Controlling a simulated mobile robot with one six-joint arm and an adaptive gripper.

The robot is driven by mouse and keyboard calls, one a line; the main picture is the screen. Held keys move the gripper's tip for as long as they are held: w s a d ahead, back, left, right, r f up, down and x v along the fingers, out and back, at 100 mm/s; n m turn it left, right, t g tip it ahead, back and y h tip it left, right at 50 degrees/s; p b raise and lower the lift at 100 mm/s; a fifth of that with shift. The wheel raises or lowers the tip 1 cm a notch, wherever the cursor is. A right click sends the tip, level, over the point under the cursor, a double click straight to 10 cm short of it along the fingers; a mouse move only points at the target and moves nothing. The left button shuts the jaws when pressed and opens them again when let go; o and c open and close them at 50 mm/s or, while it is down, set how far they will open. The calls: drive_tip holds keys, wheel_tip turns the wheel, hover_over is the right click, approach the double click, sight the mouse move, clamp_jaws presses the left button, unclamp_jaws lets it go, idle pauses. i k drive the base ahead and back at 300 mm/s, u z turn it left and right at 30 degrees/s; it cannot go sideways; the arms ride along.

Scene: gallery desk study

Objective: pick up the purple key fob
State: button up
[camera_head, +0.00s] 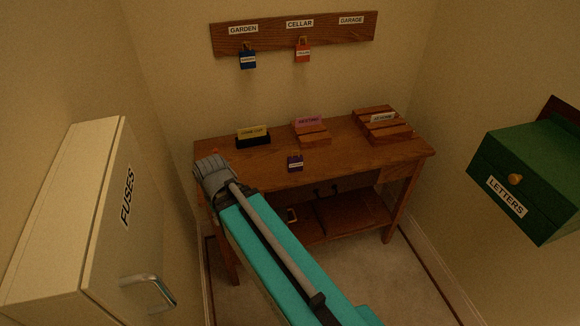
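The purple key fob (295,163) is small and dark purple, with a pale label and a brass-coloured loop at its top. It lies near the front edge of the wooden desk (340,165), left of the middle. My arm reaches up from the bottom right, in front of the desk, and its grey end covers the desk's front left corner. The fob is clear of it, to the right. I cannot make out any gripper fingers in this view.
On the desk stand a yellow-labelled dark holder (253,137), a pink-labelled wooden block (311,132) and a slotted wooden rack (383,125). A blue fob (248,60) and red fob (303,52) hang above. A FUSES cabinet (70,220) and green LETTERS box (530,175) flank the space.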

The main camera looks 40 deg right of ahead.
sight(295, 163)
drive_tip(key=k, duration=1.25)
drive_tip(key=z, duration=0.65)
drive_tip(key=i, duration=1)
